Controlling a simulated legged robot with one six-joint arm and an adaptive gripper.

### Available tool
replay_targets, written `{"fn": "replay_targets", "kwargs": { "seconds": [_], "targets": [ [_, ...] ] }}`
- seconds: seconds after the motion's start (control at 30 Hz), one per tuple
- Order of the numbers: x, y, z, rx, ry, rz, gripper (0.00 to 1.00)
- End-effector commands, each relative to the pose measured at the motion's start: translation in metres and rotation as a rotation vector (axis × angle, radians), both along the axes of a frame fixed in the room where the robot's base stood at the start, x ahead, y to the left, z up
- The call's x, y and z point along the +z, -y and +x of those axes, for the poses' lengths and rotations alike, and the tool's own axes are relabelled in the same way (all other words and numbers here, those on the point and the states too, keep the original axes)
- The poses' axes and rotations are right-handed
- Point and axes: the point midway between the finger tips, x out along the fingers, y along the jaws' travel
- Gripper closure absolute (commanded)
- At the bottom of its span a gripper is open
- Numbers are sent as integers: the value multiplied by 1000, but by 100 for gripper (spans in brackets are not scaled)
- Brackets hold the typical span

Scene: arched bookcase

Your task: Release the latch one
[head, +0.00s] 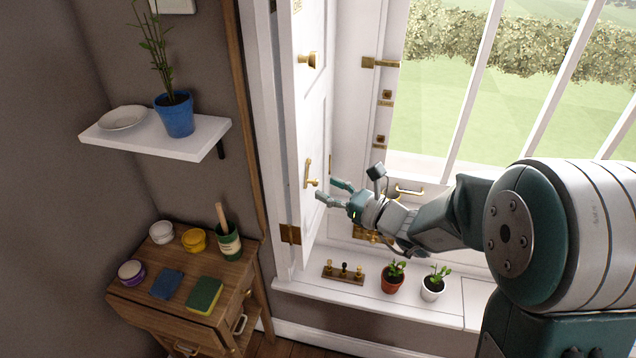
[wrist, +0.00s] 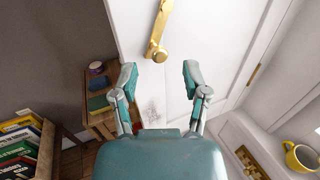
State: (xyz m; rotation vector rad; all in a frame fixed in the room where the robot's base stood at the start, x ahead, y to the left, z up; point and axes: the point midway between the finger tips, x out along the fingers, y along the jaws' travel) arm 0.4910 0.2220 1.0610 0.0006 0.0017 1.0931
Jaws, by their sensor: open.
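A brass lever handle (head: 309,173) is mounted on the white hinged panel (head: 311,120) left of the window. It also shows at the top of the wrist view (wrist: 158,32), its round lower end nearest me. My gripper (head: 332,191) is open and empty, just right of the handle in the head view. In the wrist view my two fingers (wrist: 159,76) are spread apart below the handle, with no contact visible. A brass knob (head: 308,61) sits higher on the panel. Brass fittings (head: 380,63) are on the window frame. I cannot read which one is numbered one.
The sill (head: 310,289) holds a brass-peg board (head: 343,272), a red pot (head: 392,280) and a white pot (head: 433,287). A wooden cabinet (head: 150,255) with jars stands lower left. A white shelf (head: 190,144) holds a blue pot (head: 175,116). A yellow mug (wrist: 300,158) is at lower right.

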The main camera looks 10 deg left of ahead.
Motion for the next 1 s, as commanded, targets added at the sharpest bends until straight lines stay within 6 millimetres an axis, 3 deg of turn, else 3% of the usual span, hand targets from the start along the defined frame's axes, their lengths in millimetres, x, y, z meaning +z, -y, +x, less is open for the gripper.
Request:
{"fn": "replay_targets", "kwargs": {
  "seconds": [0.2,0.53,0.57,0.6,0.7,1.0],
  "targets": [
    [0,-25,12,3,0,0,41],
    [0,-29,14,1,0,0,41],
    [0,-29,14,1,0,0,46],
    [0,-29,14,1,0,0,63],
    [0,-29,14,1,0,0,100],
    [-1,-29,16,2,30,-3,100]
  ]
}}
